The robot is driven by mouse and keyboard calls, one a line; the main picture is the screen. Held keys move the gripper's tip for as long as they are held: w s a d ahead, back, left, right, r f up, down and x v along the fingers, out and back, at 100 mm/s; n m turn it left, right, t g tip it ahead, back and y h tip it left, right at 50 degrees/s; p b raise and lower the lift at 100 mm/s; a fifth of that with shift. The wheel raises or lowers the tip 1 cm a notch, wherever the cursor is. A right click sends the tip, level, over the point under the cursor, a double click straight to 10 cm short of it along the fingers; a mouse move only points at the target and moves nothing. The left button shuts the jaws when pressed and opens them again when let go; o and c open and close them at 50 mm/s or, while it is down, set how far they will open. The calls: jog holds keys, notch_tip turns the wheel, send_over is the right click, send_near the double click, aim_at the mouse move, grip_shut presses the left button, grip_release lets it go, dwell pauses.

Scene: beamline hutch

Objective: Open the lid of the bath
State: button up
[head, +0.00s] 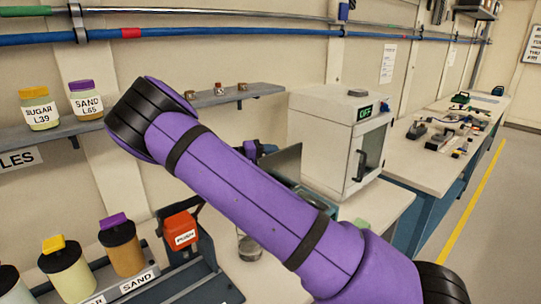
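A teal box (318,199), which looks like the bath, stands on the bench left of the white oven and is mostly hidden behind my purple arm. A flat dark grey panel (284,166) stands steeply tilted above it. It looks like the bath's lid, but its hinge and lower edge are hidden. A small purple and dark part (252,150), seemingly the far end of my arm, shows just left of the panel. I cannot tell whether it touches the panel. My gripper's fingers are hidden behind my arm, so their opening and any hold do not show.
The white oven (322,140) with an "OFF" display stands right of the panel. A glass beaker (250,246) and an orange "PUSH" dispenser (181,231) are at the front left. A wall shelf (205,100) holds jars. A far bench (405,150) carries tools; floor at right is clear.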

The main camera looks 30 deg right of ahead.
jog(key=v, duration=1)
jog(key=shift+w+a, duration=0.15)
jog(key=shift+a, duration=0.25)
